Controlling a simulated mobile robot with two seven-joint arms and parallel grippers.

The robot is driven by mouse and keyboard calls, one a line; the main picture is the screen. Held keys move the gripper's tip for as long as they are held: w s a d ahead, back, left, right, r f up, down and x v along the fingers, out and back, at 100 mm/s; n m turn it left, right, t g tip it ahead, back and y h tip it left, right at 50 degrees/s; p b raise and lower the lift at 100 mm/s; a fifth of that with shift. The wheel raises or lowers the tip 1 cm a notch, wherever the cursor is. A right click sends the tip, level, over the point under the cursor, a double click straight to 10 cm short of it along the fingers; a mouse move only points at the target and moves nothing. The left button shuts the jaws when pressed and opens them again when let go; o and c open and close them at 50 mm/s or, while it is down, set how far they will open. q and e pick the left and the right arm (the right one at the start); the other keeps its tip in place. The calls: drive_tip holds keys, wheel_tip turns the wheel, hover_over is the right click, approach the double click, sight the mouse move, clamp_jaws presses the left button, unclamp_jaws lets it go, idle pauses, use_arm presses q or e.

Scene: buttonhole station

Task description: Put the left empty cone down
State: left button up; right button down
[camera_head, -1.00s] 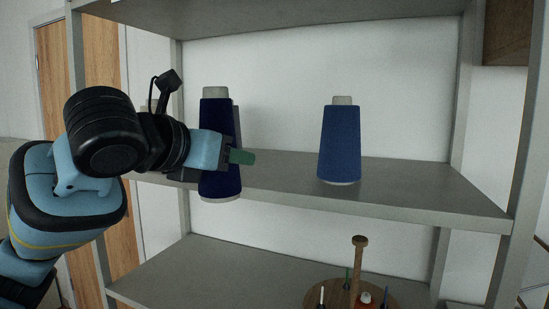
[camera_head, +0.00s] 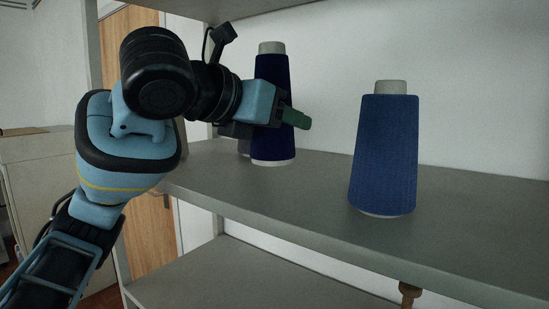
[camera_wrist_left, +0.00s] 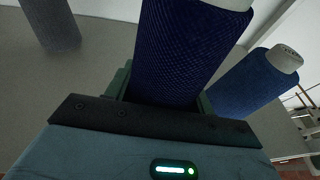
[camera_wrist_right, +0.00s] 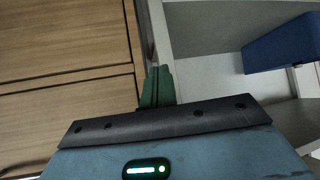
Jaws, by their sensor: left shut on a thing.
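My left gripper (camera_head: 290,116) is shut around the middle of a dark navy cone (camera_head: 272,78), which is upright with a pale grey top. The cone looks wound with thread rather than empty. It also fills the middle of the left wrist view (camera_wrist_left: 185,50), between the green fingers. Its base appears over the shelf (camera_head: 320,195); I cannot tell whether it touches. A grey cone (camera_wrist_left: 50,25) stands on the shelf, mostly hidden behind my gripper in the head view. My right gripper (camera_wrist_right: 158,87) is shut and empty, seen only in its wrist view.
A lighter blue cone (camera_head: 386,155) stands upright on the shelf to the right, apart from the navy one. The shelf between them is clear. A lower shelf (camera_head: 215,275) and a wooden peg top (camera_head: 410,292) are below. A wooden door (camera_head: 150,235) is behind at left.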

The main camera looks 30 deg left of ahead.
use_arm(q)
drive_tip(key=w+a, duration=0.2)
drive_tip(key=a, duration=0.5)
drive_tip(key=w+a+f, duration=0.1)
drive_tip(key=w+a, duration=0.2)
drive_tip(key=a, duration=0.4)
drive_tip(key=shift+w+a+f, duration=0.15)
drive_tip(key=shift+w+f, duration=0.1)
drive_tip(key=shift+f, duration=0.05)
use_arm(e)
drive_tip(key=shift+w, duration=0.25)
use_arm(q)
drive_tip(key=shift+f, duration=1.75)
use_arm(e)
drive_tip(key=shift+w+r, duration=0.1)
drive_tip(key=shift+r, duration=0.05)
use_arm(q)
drive_tip(key=shift+f, duration=0.1)
drive_tip(key=o, duration=1)
